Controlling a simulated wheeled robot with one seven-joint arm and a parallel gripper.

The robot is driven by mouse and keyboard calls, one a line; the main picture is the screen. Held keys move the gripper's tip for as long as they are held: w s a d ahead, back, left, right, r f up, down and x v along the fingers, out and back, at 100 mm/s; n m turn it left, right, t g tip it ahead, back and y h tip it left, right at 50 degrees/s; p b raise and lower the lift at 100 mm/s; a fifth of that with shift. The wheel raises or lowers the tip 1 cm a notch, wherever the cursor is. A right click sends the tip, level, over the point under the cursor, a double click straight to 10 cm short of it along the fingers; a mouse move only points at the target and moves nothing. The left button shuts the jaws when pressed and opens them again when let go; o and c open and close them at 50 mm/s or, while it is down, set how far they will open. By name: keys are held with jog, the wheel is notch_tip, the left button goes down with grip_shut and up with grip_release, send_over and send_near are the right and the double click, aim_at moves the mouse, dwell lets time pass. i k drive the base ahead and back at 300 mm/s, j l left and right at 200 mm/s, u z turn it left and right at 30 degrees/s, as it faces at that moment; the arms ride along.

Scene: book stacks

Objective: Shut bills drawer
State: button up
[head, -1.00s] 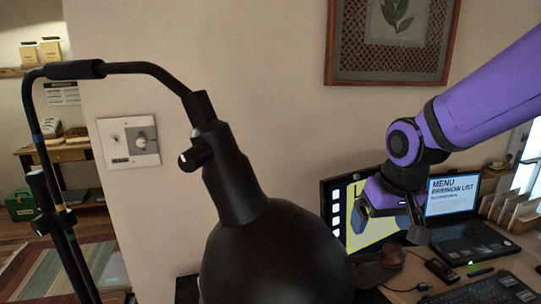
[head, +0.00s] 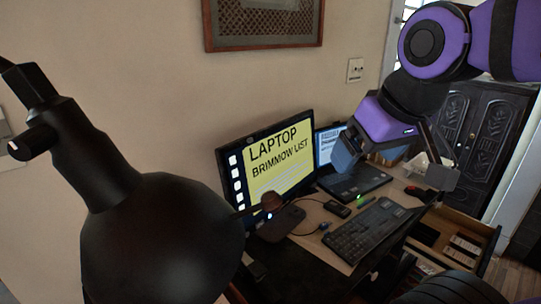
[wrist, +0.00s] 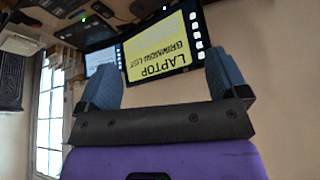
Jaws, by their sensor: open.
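A wooden drawer (head: 486,252) stands pulled out under the right side of the desk in the head view. Papers or cards lie inside it. I cannot read a label that would confirm it as the bills drawer. My gripper (head: 394,163) is open and empty, up above the right part of the desk and apart from the drawer. Its two grey fingers are spread wide in the wrist view (wrist: 161,78), with the monitor beyond them. The drawer's near end is partly cut off behind dark parts at the bottom of the head view.
A large black lamp (head: 160,240) blocks the left foreground. A dark carved door (head: 485,130) stands behind at the right.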

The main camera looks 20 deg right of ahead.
aim_at(445, 220)
jog(key=k+l, duration=0.2)
jog(key=l, duration=0.15)
jog(key=k+l, duration=0.2)
jog(key=l, duration=0.2)
jog(key=k+l, duration=0.15)
jog(key=l, duration=0.2)
jog(key=k+l+z, duration=0.1)
jog(key=l+z, duration=0.15)
jog(key=z, duration=0.15)
jog(key=k+l+z, duration=0.1)
jog(key=l+z, duration=0.5)
jog(key=z, duration=0.45)
jog(key=i+l+u, duration=0.1)
jog(key=i, duration=0.2)
jog(key=i+l+u, duration=0.1)
jog(key=i+l, duration=0.15)
jog(key=i, duration=0.05)
